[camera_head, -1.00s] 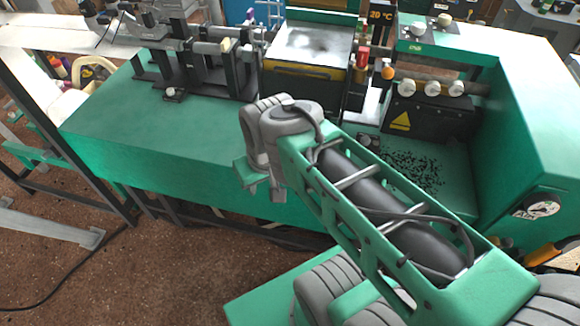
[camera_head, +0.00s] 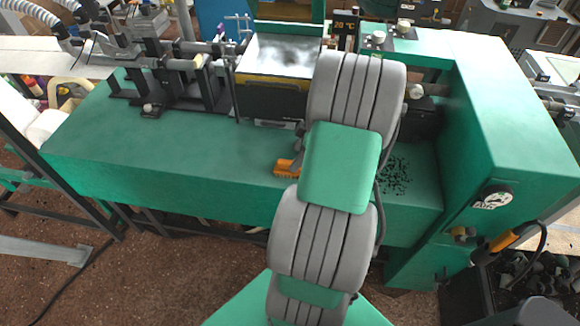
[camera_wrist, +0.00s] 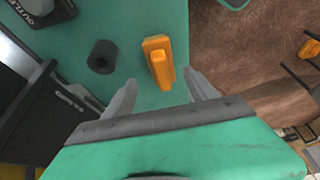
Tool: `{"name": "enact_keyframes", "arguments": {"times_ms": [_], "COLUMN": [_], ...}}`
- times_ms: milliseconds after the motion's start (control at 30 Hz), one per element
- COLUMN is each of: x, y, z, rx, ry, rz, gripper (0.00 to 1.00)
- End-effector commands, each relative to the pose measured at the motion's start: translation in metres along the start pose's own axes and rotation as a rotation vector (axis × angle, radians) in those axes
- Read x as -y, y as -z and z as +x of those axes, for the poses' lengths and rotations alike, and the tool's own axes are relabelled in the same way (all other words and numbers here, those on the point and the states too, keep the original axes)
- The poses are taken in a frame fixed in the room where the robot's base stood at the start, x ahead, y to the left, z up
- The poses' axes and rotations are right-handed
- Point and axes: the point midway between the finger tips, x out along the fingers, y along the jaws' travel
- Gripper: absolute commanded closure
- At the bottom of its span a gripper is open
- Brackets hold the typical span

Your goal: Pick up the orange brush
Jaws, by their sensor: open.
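The orange brush (camera_head: 288,168) lies on the green machine table, just left of my arm in the head view, which partly hides it. In the wrist view the orange brush (camera_wrist: 158,60) lies on the green surface, its narrow part pointing toward my gripper (camera_wrist: 160,82). My gripper is open, with one grey finger to each side of the brush's near end and nothing seen held. I cannot tell how high the fingers are above the surface. In the head view my arm hides the gripper.
A black hollow cylinder (camera_wrist: 102,56) stands left of the brush in the wrist view. The green table (camera_head: 190,150) is clear on its left part. Black bits (camera_head: 397,176) lie right of my arm. The table's edge drops to a brown floor (camera_wrist: 240,50).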

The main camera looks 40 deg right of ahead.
Motion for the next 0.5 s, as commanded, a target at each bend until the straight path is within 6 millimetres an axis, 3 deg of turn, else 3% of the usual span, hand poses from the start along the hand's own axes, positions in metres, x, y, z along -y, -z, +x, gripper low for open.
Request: {"name": "enact_keyframes", "arguments": {"times_ms": [333,500], "x": [0.005,0.004], "y": [-0.001,-0.002], "z": [0.056,0.065], "rx": [0.003,0.004], "ry": [0.005,-0.001], "rz": [0.002,0.003], "gripper": [0.34,0.34]}}
